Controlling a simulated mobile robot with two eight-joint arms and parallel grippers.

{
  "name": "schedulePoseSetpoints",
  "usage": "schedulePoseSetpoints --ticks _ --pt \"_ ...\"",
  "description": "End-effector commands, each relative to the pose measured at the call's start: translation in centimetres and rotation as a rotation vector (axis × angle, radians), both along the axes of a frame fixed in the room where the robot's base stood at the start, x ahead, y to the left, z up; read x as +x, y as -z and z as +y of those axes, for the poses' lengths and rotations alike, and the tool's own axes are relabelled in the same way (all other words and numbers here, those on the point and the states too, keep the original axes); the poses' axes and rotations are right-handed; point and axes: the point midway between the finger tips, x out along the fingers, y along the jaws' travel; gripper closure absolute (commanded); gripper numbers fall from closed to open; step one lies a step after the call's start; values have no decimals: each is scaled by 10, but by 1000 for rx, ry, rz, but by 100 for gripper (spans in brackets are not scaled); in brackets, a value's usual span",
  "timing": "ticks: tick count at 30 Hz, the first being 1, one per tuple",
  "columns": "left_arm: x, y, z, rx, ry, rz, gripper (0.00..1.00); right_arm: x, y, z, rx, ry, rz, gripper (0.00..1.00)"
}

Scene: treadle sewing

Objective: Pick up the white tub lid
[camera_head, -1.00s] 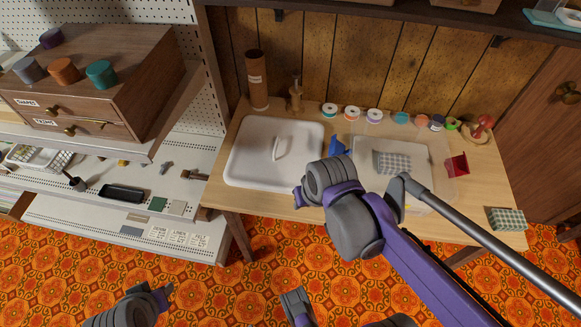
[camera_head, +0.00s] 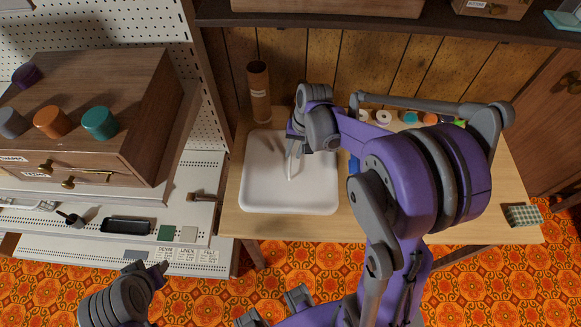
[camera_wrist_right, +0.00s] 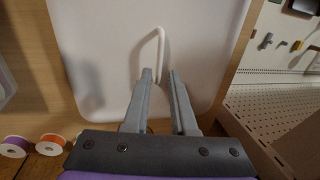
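The white tub lid (camera_head: 265,190) lies flat at the left of the wooden table, with a thin white upright loop handle (camera_head: 290,160) near its middle. My right gripper (camera_head: 292,143) is over the lid at the handle. In the right wrist view the fingers of the gripper (camera_wrist_right: 160,76) are apart, and the handle (camera_wrist_right: 158,45) reaches down into the gap between their tips. Whether either finger touches it I cannot tell. My left arm's end shows at the lower left, away from the table; its finger state is unclear.
A brown cylinder (camera_head: 259,92) stands behind the lid. Thread spools (camera_head: 410,117) line the back of the table, and my right arm hides much of its right side. A checked cloth block (camera_head: 523,216) sits at the right edge. Shelving with a drawer box (camera_head: 135,120) stands left.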

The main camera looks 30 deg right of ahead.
Motion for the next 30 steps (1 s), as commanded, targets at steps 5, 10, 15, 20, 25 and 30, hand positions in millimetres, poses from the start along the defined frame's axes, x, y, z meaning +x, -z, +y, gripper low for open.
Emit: schedulePoseSetpoints --ticks 5,10,15,20,25,30 --pt "0 -1 0 0 0 -1 64 5 20 0 0 -1 0 75" --pt "0 0 0 0 0 0 64 8 44 2 0 -1 0 75" --pt "0 0 0 0 0 0 64 9 52 4 -1 0 -1 75" --pt "0 0 0 0 0 0 64 9 52 4 -1 0 -1 75" --pt "0 0 0 0 0 0 64 9 51 4 -1 0 -1 100" --pt "0 0 0 0 0 0 64 9 51 4 -1 0 -1 100"
